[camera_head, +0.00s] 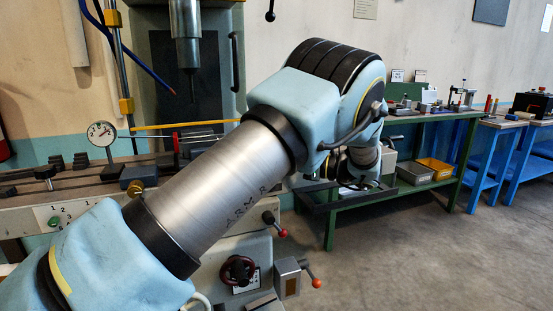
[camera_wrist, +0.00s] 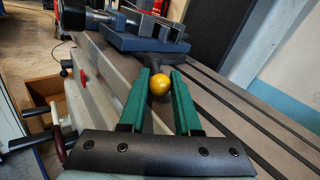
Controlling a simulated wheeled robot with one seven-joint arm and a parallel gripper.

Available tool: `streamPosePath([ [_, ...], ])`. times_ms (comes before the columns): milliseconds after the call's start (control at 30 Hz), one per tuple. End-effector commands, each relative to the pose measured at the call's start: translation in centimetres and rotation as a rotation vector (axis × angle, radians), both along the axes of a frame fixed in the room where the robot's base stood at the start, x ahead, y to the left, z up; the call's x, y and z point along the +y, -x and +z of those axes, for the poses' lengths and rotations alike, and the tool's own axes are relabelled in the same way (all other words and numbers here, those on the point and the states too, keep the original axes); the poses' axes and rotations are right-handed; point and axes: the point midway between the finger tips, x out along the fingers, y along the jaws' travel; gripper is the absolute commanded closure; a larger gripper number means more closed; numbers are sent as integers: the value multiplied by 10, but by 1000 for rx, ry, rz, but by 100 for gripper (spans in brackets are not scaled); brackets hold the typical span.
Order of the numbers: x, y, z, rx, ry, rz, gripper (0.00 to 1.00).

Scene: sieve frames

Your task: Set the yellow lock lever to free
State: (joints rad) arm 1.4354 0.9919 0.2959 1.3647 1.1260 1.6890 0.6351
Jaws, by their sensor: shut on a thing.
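The lock lever shows in the wrist view as a round yellow knob (camera_wrist: 159,85). It sits between the green fingers of my gripper (camera_wrist: 161,75), near their tips, and the fingers are shut on it. A dark piece lies just beyond the knob, but I cannot tell whether it is the lever's arm. The lever's free and locked marks are not visible. In the head view my own arm covers the middle of the picture, and neither the gripper's fingers nor this knob can be made out.
In the wrist view a slotted machine table (camera_wrist: 235,100) runs along the right, with a dark vise (camera_wrist: 140,35) beyond the fingers. A handwheel (camera_wrist: 45,140) stands at left. In the head view a red-knobbed lever (camera_head: 270,218) and a green bench (camera_head: 455,135) stand nearby.

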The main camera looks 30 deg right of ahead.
Motion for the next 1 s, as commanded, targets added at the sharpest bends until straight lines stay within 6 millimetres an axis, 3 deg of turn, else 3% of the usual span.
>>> streamPosePath([
  [333, 0, -1, 0, -1, 0, 1, 100],
  [367, 0, -1, 0, -1, 0, 1, 65],
  [600, 0, -1, 0, -1, 0, 1, 39],
  [1000, -9, 10, -1, -3, 0, -2, 39],
])
